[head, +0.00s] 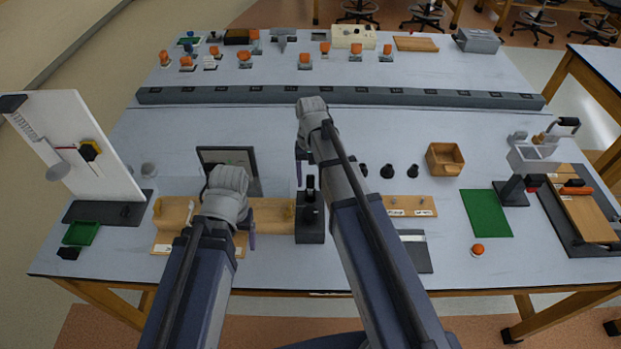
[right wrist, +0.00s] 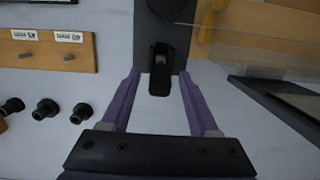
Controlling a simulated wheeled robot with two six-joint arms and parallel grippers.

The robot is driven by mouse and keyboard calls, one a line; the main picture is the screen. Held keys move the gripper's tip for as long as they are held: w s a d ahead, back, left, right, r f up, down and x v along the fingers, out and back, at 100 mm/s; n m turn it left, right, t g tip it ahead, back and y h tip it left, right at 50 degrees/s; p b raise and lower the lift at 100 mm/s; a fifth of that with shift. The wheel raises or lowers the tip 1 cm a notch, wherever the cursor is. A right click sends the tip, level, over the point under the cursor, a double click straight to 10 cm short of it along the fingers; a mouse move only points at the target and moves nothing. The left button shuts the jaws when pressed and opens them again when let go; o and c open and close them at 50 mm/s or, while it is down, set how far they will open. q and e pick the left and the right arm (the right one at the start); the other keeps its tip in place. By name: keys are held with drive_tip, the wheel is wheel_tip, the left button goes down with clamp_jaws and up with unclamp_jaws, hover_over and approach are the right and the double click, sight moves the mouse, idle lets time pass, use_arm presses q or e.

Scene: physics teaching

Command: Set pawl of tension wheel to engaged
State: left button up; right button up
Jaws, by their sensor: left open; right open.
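The tension wheel unit is a dark base (head: 310,230) at the middle of the table, with a round black wheel (head: 309,214). A small upright black lever, which looks like the pawl (head: 310,188), stands at its far side. In the right wrist view the black lever (right wrist: 160,75) lies between the fingertips of my right gripper (right wrist: 159,74), with gaps on both sides. The wheel (right wrist: 172,6) is cut off at the top edge. My right gripper is open and empty. My left gripper (head: 220,236) is mostly hidden by its own arm, over the wooden beam left of the unit.
A wooden beam (head: 272,213) with a clear panel adjoins the unit's left side. Several black knobs (head: 388,171) and a labelled wooden strip (head: 410,205) are to the right. A dark-framed panel (head: 240,156) stands behind. The table behind the knobs is clear.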

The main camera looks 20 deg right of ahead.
sight(311, 175)
drive_tip(key=shift+w+d+r+p, duration=0.1)
drive_tip(key=shift+w+r+p, duration=0.1)
drive_tip(key=shift+r+p, duration=1.1)
drive_tip(key=shift+w+r+p, duration=0.15)
drive_tip(key=shift+r+p, duration=1.1)
drive_tip(key=shift+r, duration=0.05)
drive_tip(key=shift+w+d+r+p, duration=0.1)
drive_tip(key=shift+w+r+p, duration=0.1)
drive_tip(key=shift+r+p, duration=1.1)
use_arm(q)
wheel_tip(311, 175, up, 8)
drive_tip(key=shift+f, duration=0.15)
use_arm(e)
drive_tip(key=shift+f, duration=0.1)
